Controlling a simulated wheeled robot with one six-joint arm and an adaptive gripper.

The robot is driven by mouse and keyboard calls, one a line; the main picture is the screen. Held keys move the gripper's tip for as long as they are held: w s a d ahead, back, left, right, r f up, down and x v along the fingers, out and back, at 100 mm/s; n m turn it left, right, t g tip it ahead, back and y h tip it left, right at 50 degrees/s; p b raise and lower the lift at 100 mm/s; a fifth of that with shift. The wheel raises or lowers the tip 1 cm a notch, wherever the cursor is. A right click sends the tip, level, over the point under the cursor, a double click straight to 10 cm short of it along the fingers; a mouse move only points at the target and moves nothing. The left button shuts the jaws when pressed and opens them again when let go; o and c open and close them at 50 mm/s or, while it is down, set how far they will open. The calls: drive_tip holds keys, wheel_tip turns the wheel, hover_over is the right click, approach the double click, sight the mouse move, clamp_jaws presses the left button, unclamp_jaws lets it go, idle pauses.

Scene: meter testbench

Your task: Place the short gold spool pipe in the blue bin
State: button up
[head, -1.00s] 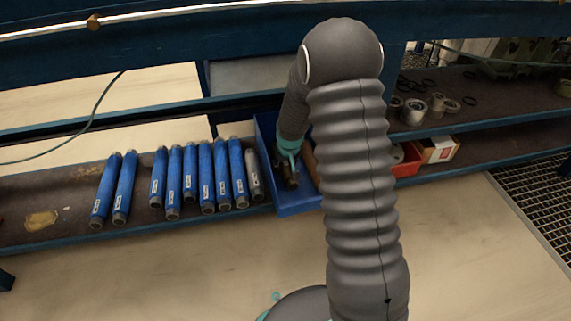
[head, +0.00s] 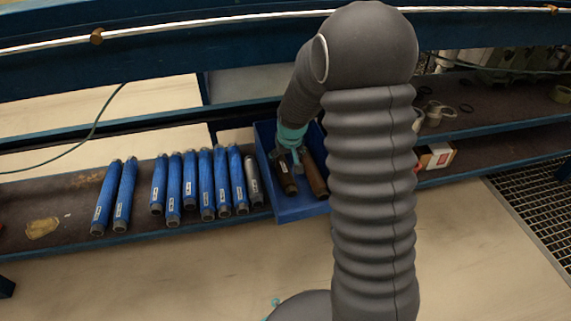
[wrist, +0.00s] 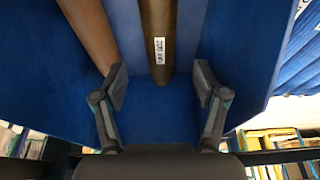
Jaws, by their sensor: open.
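The blue bin (head: 297,212) stands on the shelf left of my arm in the head view. Its blue floor and walls fill much of the wrist view (wrist: 215,130). The gold spool pipe (head: 286,178), with a white label, lies in the bin. It also shows in the wrist view (wrist: 159,30), its near end between and just beyond the fingertips. My gripper (wrist: 160,85) is open, with a gap on both sides of the pipe. In the head view my gripper (head: 291,160) is at the bin, partly hidden by the arm.
A browner pipe (head: 313,177) lies in the bin, right of the gold one. Several blue pipes (head: 190,182) and a grey pipe (head: 253,181) lie on the shelf to the left. A white and red box (head: 436,156) and metal rings stand right of my arm.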

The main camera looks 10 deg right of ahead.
drive_tip(key=s+r+t, duration=0.1)
drive_tip(key=s+r, duration=1.4)
drive_tip(key=r, duration=0.4)
drive_tip(key=s+r+t, duration=0.1)
drive_tip(key=s+r, duration=0.3)
drive_tip(key=s, duration=1.2)
drive_tip(key=shift+s+d+r+m, duration=0.15)
drive_tip(key=shift+s+m, duration=0.15)
drive_tip(key=shift+m, duration=0.1)
